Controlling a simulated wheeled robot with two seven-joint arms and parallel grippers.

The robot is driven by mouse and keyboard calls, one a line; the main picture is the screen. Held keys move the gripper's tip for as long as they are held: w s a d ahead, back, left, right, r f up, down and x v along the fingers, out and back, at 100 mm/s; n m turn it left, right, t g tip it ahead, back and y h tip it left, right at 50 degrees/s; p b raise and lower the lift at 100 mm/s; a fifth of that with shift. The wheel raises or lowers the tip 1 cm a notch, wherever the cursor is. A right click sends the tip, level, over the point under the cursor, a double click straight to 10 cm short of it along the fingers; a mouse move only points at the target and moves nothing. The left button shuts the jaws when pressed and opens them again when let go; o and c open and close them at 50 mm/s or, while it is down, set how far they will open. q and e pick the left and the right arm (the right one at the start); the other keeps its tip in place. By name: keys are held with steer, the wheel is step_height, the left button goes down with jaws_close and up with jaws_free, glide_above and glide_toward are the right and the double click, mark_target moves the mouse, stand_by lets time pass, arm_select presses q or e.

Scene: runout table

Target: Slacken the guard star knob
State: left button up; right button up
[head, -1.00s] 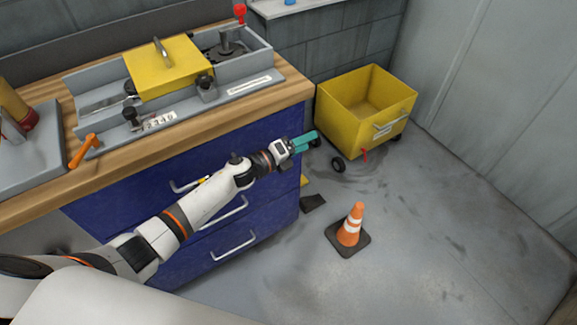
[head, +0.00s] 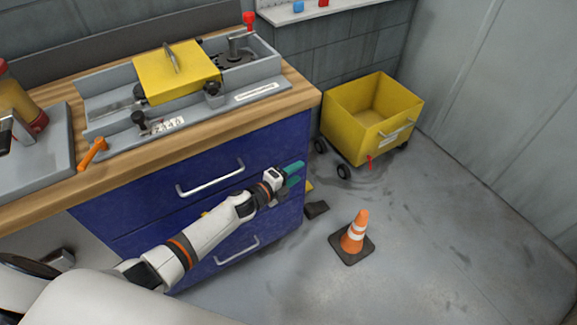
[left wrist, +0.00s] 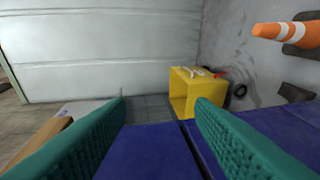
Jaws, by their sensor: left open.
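The yellow guard (head: 178,74) sits over the grey channel of the runout table (head: 100,127) on the wooden bench. A dark knob (head: 212,88) is at the guard's front right corner; its star shape is too small to make out. A second dark knob (head: 139,118) stands by the number scale. My left gripper (head: 296,173) is open and empty, in front of the blue cabinet's right end, below the bench top and well apart from both knobs. Its teal fingers frame empty space in the left wrist view (left wrist: 161,103). My right gripper is not in view.
An orange lever (head: 92,153) sticks out at the table's front left. A red knob (head: 249,19) stands at its back right. A yellow wheeled cart (head: 350,128) and an orange cone (head: 355,232) stand on the floor. Blue drawers (head: 150,178) have protruding handles. Floor right of the cone is clear.

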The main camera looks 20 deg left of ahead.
arm_select(q)
steer(key=m+t+y+p, duration=0.3)
steer(key=m+y+p, duration=0.5)
steer(key=y+p, duration=0.45)
glide_toward(211, 92)
steer(key=shift+y, duration=0.65)
steer(key=x, duration=0.9)
steer(key=shift+w+d+f+b, duration=0.1)
steer(key=shift+w+d+b, duration=0.2)
steer(key=shift+w+b, duration=0.1)
steer(key=shift+s, duration=0.1)
steer(key=shift+c, duration=0.6)
steer(key=c, duration=0.6)
